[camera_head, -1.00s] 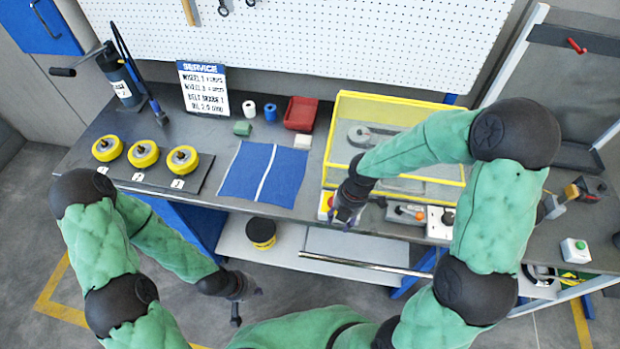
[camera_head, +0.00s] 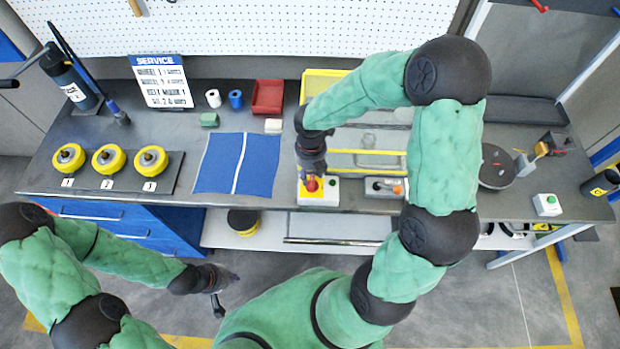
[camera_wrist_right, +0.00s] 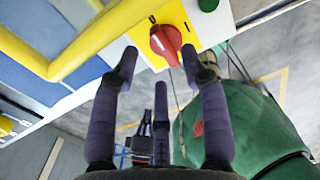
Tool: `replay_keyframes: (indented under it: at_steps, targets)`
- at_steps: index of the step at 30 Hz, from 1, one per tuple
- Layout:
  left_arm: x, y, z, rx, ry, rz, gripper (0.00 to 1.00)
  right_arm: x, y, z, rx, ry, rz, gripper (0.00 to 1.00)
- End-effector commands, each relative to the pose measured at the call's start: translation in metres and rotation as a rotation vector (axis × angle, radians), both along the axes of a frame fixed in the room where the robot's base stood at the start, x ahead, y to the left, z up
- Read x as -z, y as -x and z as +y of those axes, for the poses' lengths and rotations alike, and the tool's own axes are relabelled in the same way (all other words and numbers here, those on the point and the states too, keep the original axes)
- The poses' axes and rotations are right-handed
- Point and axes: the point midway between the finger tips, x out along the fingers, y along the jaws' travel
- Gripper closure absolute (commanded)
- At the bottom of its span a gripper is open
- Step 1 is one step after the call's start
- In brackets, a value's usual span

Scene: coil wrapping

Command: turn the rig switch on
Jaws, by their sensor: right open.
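The rig switch is a red knob (camera_wrist_right: 166,40) on a yellow plate (camera_wrist_right: 150,14). In the head view the yellow plate (camera_head: 318,193) sits on a white box at the bench's front edge, and my gripper partly covers the knob. My right gripper (camera_wrist_right: 160,62) is open and points at the knob, with fingertips on either side of it. I cannot tell whether they touch it. In the head view this gripper (camera_head: 311,176) is right above the switch. My left gripper (camera_head: 215,287) hangs low in front of the bench, and its finger state is unclear.
A yellow-framed rig (camera_head: 375,156) stands just behind the switch, partly hidden by my right arm. A grey box with an orange knob (camera_head: 385,187) is to the right. Yellow wheels (camera_head: 109,159) and a blue mat (camera_head: 236,164) are to the left.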

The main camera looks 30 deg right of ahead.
Motion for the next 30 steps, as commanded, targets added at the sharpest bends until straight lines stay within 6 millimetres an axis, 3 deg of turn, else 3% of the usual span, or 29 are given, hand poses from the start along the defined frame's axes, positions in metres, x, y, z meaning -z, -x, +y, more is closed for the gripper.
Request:
replay_keyframes:
  at_steps: [3, 7, 19, 20, 24, 30]
  targets:
    - [0.006, 0.000, 0.000, 0.000, 0.000, 0.000, 1.00, 0.020, 0.001, 0.000, 0.001, -0.001, 0.003, 0.55]
    - [0.009, 0.000, 0.000, 0.000, 0.000, 0.000, 1.00, 0.032, 0.001, 0.000, 0.002, -0.001, 0.002, 0.55]
    - [0.009, 0.000, 0.000, 0.000, 0.000, 0.000, 1.00, 0.038, 0.000, 0.000, 0.002, -0.001, 0.000, 0.55]
    - [0.009, 0.000, 0.000, 0.000, 0.000, 0.000, 1.00, 0.038, 0.000, 0.000, 0.002, -0.001, 0.000, 0.58]
    - [0.009, 0.000, 0.000, 0.000, 0.000, 0.000, 1.00, 0.038, 0.000, 0.000, 0.002, -0.001, 0.000, 0.97]
    - [0.009, 0.000, 0.000, 0.000, 0.000, 0.000, 1.00, 0.038, 0.000, 0.000, 0.003, -0.001, 0.000, 1.00]
